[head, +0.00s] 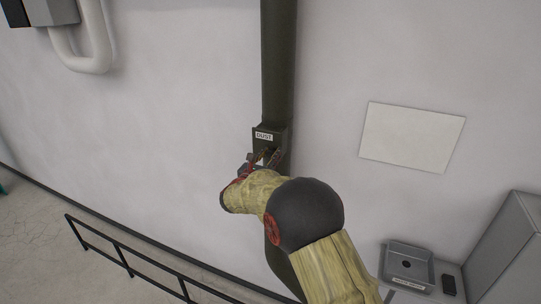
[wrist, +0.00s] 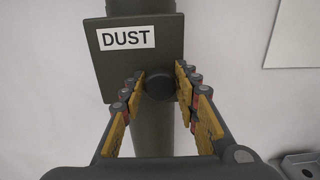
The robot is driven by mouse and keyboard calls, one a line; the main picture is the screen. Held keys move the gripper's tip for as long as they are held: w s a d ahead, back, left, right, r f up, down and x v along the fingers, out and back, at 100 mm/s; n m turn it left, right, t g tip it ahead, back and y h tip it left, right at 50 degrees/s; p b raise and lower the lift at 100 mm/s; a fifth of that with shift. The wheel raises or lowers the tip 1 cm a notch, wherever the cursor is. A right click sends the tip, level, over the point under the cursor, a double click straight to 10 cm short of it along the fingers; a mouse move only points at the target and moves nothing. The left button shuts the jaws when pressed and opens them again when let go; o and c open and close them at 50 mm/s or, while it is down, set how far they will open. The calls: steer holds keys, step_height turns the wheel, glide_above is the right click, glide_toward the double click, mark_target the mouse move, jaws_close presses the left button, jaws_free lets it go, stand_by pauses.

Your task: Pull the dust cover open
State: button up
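The dust cover (wrist: 112,66) is a dark olive square plate with a white DUST label, on a vertical pipe against the wall. It also shows in the head view (head: 258,134), partly hidden by my gripper. A round dark knob (wrist: 159,85) sticks out low on the plate. My gripper (wrist: 160,80) is open, with one finger on each side of the knob. A gap shows on the left; on the right the finger is close to the knob, and I cannot tell whether it touches. In the head view my gripper (head: 264,158) is at the cover's lower part.
The dark pipe (head: 279,60) runs up the wall. A blank white panel (head: 412,137) is on the wall to the right. A grey box (head: 407,265) and a grey cabinet (head: 500,250) stand at lower right. A black railing (head: 125,262) crosses the lower left.

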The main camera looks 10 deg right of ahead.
steer(key=c, duration=0.6)
steer(key=shift+a, duration=0.1)
jaws_close()
